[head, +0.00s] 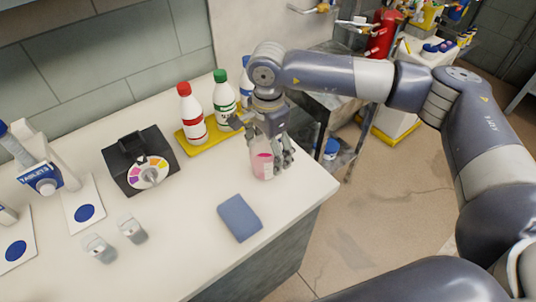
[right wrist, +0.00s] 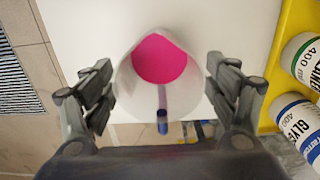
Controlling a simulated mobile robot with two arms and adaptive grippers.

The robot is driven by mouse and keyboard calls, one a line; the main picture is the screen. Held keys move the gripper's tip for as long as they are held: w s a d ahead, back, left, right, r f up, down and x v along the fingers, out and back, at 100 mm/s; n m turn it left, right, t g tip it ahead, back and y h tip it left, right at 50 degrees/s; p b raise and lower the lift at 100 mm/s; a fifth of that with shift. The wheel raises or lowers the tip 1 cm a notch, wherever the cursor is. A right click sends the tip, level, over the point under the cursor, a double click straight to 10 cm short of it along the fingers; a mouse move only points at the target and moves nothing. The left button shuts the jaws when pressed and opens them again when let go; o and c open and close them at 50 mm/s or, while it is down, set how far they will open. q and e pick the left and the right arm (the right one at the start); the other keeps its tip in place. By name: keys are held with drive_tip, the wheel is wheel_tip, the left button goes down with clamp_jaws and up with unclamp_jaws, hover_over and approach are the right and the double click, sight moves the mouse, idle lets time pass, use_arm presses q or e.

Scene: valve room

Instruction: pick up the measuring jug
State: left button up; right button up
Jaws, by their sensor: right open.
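The measuring jug (head: 262,168) is a clear vessel with pink contents, standing near the counter's right edge in the head view. In the right wrist view I look into the jug (right wrist: 135,97) from above, with bright pink inside. My right gripper (head: 273,153) is at the jug in the head view, its fingers partly hiding it. In the right wrist view the right gripper (right wrist: 158,80) is open, with one finger on each side of the jug and narrow gaps visible. My left gripper is not in view.
A yellow tray (head: 207,143) beside the jug holds a red-capped bottle (head: 191,115), a green-capped bottle (head: 223,98) and a blue-capped one. A blue sponge-like block (head: 239,217) lies in front. A black device (head: 139,160) and two small glasses (head: 131,229) stand left.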

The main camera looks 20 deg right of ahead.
sight(268, 141)
drive_tip(key=c, duration=1.3)
drive_tip(key=shift+r, duration=0.25)
drive_tip(key=shift+r+b, duration=0.85)
drive_tip(key=shift+r, duration=0.65)
drive_tip(key=s+a+r+b, duration=0.1)
drive_tip(key=s+a+b, duration=0.2)
drive_tip(key=s, duration=1.2)
drive_tip(key=shift+s+a+r+b, duration=0.2)
drive_tip(key=shift+s+r+b, duration=0.1)
drive_tip(key=shift+b, duration=0.45)
